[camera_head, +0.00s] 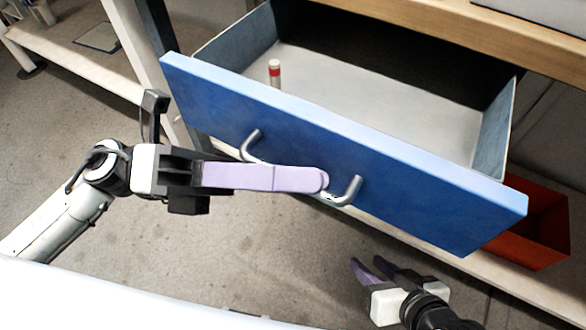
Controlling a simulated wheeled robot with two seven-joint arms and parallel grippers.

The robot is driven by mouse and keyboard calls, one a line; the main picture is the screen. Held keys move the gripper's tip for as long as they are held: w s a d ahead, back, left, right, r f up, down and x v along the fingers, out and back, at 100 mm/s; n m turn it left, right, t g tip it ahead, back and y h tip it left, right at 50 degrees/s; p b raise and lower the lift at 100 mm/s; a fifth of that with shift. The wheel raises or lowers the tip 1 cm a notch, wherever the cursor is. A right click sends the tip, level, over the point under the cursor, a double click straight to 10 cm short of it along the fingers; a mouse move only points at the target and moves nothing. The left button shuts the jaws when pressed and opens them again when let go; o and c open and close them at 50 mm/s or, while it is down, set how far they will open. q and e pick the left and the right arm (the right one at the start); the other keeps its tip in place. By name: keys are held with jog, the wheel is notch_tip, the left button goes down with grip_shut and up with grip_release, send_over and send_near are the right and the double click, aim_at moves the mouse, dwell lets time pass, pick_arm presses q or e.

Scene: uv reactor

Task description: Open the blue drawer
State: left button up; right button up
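The blue drawer (405,190) is pulled well out from under the wooden tabletop, and its inside shows. A curved metal handle (347,193) is on its front; its middle is hidden behind my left gripper. My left gripper (318,180) reaches in from the left, its purple finger lying across the handle. Only one finger shows clearly, so I cannot tell whether it is shut on the handle. My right gripper (362,268) is low at the bottom right, below the drawer front and away from it. Its two purple fingers are apart with nothing between them.
A small white cylinder with a red band (274,72) stands inside the drawer at the left. The wooden tabletop (460,30) is above the drawer. An orange-red bin (530,225) sits on the lower shelf at the right. Bare floor shows below the drawer.

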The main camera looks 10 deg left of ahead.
pick_arm(q)
jog(key=v, duration=1)
jog(key=shift+a, duration=0.2)
dwell(0.3)
jog(key=shift+s, duration=0.1)
